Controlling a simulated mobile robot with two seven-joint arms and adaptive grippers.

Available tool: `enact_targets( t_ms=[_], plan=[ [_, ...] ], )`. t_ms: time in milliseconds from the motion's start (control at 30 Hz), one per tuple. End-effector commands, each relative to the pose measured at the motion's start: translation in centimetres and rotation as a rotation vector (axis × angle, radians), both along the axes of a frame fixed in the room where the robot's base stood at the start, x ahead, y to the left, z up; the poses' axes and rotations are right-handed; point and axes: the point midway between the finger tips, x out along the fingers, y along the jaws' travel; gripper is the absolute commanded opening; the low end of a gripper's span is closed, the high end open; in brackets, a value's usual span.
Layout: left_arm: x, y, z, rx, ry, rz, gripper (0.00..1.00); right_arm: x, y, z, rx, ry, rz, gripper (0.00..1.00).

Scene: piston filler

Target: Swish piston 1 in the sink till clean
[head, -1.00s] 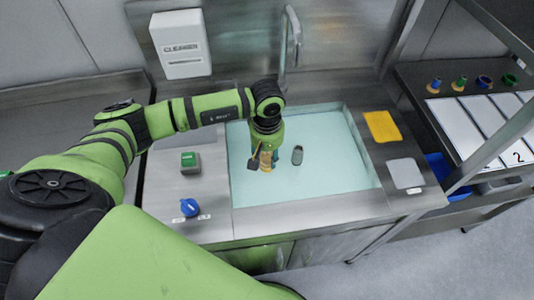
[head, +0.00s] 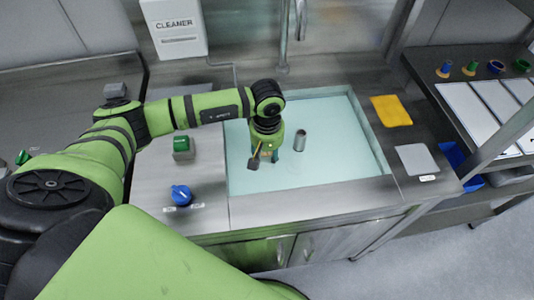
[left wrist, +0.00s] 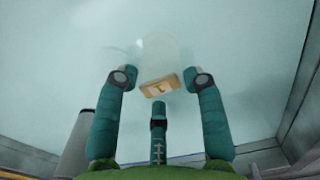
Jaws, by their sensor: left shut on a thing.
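The sink (head: 340,170) holds pale blue-green water. My left gripper (head: 268,158) reaches down into its left part. In the left wrist view, its teal fingers (left wrist: 158,84) are shut on piston 1, whose tan block (left wrist: 161,87) with a dark mark shows between the tips. A pale rounded shape beyond the block is blurred, and I cannot tell whether it is part of the piston or how dirty the piston is. A small grey cylinder (head: 300,140) stands in the sink just right of the gripper, apart from it. My right gripper is out of view.
A yellow cloth (head: 391,111) and a grey pad (head: 416,160) lie on the right rim. A green button (head: 181,145) and a blue knob (head: 181,194) are on the left counter. A cleaner dispenser (head: 175,28) and tap (head: 300,20) are behind. The sink's right half is clear.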

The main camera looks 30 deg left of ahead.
Motion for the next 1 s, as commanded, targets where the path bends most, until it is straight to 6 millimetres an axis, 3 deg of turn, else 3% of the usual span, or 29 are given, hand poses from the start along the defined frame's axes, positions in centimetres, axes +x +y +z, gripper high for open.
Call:
enact_targets(
  t_ms=[700,1000],
  plan=[
    [-0.93,-0.73,0.08,0.0,-0.001,0.0,0.0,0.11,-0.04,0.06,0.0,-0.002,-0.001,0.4],
    [-0.1,-0.11,-0.13,0.001,-0.003,0.001,0.0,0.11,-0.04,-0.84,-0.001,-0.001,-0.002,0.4]
  ],
)
